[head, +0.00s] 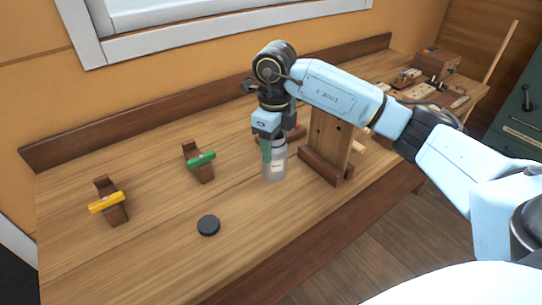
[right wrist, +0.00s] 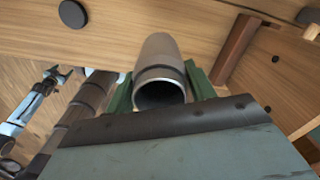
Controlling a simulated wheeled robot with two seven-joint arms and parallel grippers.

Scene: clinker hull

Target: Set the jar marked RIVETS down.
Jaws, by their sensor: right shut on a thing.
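The jar (head: 275,167) is a clear, greyish cylinder with a pale label patch; its lettering is too small to read. My right gripper (head: 268,146) points down and is shut on the jar's upper part. The jar is upright over the bench; I cannot tell whether its base touches the wood. In the right wrist view the jar (right wrist: 160,58) sits between two green fingers, with its open, lidless mouth towards the camera. My left gripper is not visible in the head view.
A black disc (head: 208,225) lies on the bench (head: 150,260) to the jar's left front. Wooden stands hold a yellow bar (head: 107,203) and a green bar (head: 201,160). An upright wooden block (head: 330,145) stands close on the jar's right. The bench front is mostly clear.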

